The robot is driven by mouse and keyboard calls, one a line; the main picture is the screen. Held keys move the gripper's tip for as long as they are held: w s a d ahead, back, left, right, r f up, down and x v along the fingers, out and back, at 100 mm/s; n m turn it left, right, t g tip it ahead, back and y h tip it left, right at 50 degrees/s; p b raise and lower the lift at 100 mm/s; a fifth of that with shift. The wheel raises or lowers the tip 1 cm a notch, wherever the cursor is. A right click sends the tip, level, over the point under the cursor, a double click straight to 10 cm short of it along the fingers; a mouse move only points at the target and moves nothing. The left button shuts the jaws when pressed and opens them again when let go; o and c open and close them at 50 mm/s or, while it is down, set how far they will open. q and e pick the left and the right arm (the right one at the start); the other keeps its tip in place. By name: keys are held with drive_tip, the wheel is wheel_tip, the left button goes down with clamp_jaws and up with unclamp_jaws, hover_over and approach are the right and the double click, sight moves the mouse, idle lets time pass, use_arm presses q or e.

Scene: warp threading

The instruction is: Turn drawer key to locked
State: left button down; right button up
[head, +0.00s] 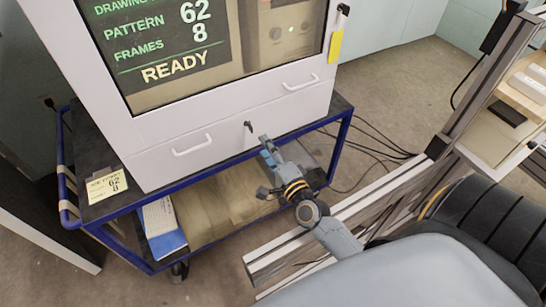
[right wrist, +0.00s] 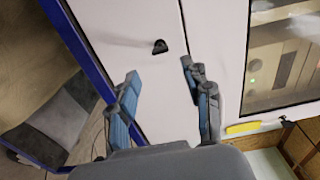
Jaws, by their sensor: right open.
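A small dark drawer key (head: 249,125) sticks out of the white lower drawer front (head: 228,148), between two white handles. It also shows in the right wrist view, as the dark key (right wrist: 160,46) standing out from the white panel. My right gripper (head: 267,148) is just below and right of the key in the head view. In the right wrist view my right gripper (right wrist: 160,73) is open and empty, with the key ahead between its two blue-padded fingers and apart from them. Which way the key is turned is too small to tell. My left gripper is not in view.
The white cabinet stands on a blue-framed cart (head: 110,220). A screen (head: 160,45) on it reads READY. A note card (head: 106,184) lies on the cart's left edge, and a blue-white binder (head: 162,228) on its lower shelf. Cables (head: 375,150) lie on the floor.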

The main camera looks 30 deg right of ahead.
drive_tip(key=s, duration=0.4)
drive_tip(key=shift+a, duration=0.15)
drive_tip(key=shift+w, duration=0.1)
